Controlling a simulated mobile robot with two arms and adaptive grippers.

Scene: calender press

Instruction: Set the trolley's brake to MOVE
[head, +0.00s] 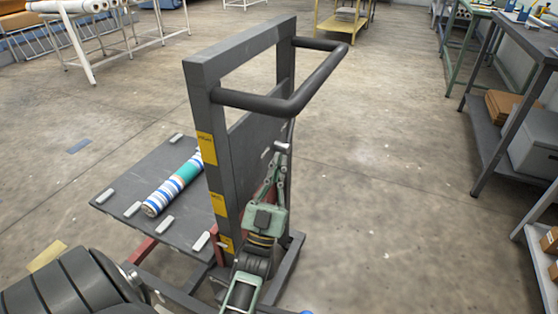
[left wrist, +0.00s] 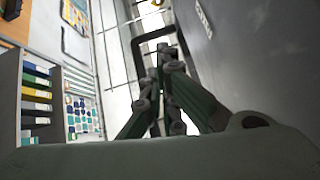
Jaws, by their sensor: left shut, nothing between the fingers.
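The trolley (head: 238,165) stands in the middle of the head view, with a dark upright frame, a black push handle (head: 295,103) and a low deck (head: 165,155). Yellow labels (head: 206,148) run down its near post; their words are too small to read. My left gripper (head: 281,152) is shut and empty, pointing up beside the frame's right side, below the handle. A red part shows partly behind the gripper; I cannot tell whether it is the brake lever. In the left wrist view the closed fingers (left wrist: 165,52) are beside a dark panel (left wrist: 255,65). My right gripper is out of view.
A striped roll (head: 172,183) lies on the deck among small pale blocks. A grey bench (head: 515,75) with boxes on its lower shelf stands at the right. A white rack (head: 110,38) is at the back left. The floor right of the trolley is clear.

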